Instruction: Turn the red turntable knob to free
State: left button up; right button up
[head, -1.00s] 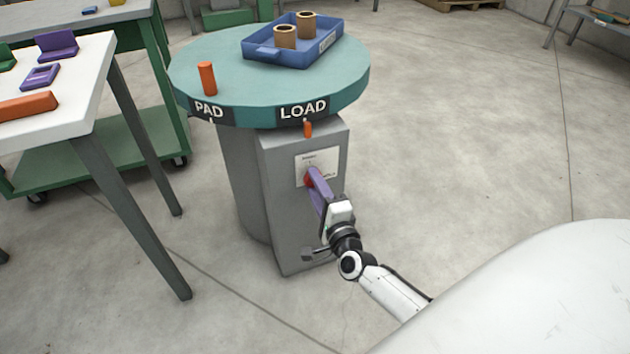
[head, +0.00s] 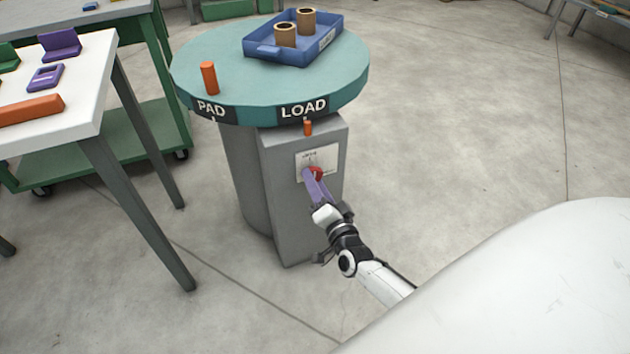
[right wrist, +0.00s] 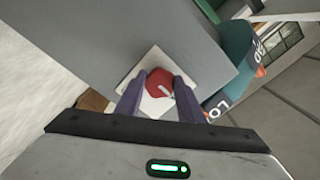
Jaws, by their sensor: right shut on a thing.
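The red knob (head: 316,173) sits on a white label plate (head: 331,160) on the front of the grey pedestal under the turntable. My right gripper (head: 311,176) reaches it from the front, its purple fingers on the knob. The plate's lettering is too small to read, so which setting the mark points to cannot be told. My left gripper is not in view.
The teal turntable (head: 215,80) has PAD and LOAD labels, an orange peg (head: 209,77) and a blue tray (head: 325,50) with two cardboard rolls. A small orange pin (head: 308,128) sits above the plate. A white table (head: 75,110) stands left. Floor to the right is clear.

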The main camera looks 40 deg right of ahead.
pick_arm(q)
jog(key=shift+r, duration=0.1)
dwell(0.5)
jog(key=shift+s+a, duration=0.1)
pick_arm(e)
jog(key=o, duration=1.1)
jog(key=shift+s, duration=0.1)
pick_arm(q)
jog(key=p, duration=0.1)
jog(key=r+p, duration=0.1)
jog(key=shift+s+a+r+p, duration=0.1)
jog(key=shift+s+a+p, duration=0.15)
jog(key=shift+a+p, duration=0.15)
pick_arm(e)
jog(key=v, duration=1)
jog(key=shift+a, duration=0.15)
